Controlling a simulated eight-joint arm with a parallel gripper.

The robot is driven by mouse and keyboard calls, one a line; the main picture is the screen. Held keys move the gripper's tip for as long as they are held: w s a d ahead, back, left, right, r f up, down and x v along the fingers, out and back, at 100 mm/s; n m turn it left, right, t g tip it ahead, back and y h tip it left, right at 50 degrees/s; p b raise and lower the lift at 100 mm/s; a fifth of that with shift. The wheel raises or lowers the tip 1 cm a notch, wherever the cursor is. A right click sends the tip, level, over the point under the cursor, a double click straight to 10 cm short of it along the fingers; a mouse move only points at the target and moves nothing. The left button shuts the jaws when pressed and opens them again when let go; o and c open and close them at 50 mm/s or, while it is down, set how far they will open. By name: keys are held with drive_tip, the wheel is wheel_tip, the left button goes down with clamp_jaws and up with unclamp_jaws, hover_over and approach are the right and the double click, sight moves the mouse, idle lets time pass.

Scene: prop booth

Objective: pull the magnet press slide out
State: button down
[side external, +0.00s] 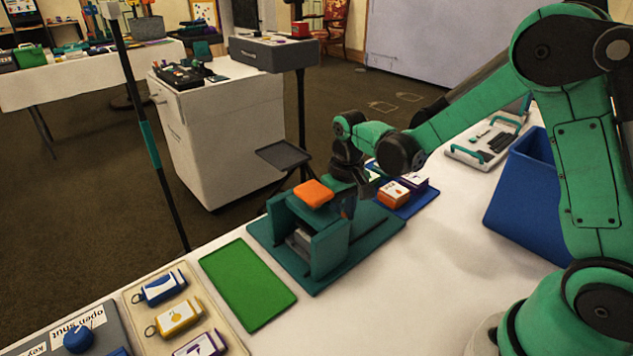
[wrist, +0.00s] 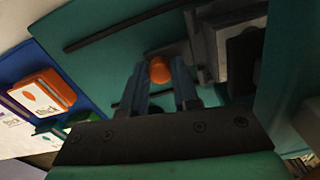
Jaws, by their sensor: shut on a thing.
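The magnet press (side external: 325,250) is a teal frame with an orange pad (side external: 313,193) on top, standing on a teal base plate on the white table. Grey parts (side external: 299,240) show low inside the frame; I cannot tell which of them is the slide. In the wrist view an orange knob (wrist: 159,71) sits beside a grey block (wrist: 207,45). My gripper (wrist: 160,78) is shut on this knob, one finger on each side. In the side view my gripper (side external: 348,205) is at the press's far right side, where the arm and frame hide the knob.
A green mat (side external: 247,284) and a tray of labelled tags (side external: 136,314) lie left of the press. A blue tray (side external: 418,205) with labelled blocks is behind it, close to my arm. A blue bin (side external: 522,190) stands to the right. The front table area is clear.

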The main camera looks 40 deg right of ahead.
sight(358, 216)
drive_tip(key=shift+d, duration=0.1)
drive_tip(key=d, duration=0.4)
drive_tip(key=shift+d, duration=0.3)
drive_tip(key=c, duration=0.6)
unclamp_jaws()
drive_tip(key=shift+c, duration=0.2)
drive_tip(key=shift+r, duration=2.85)
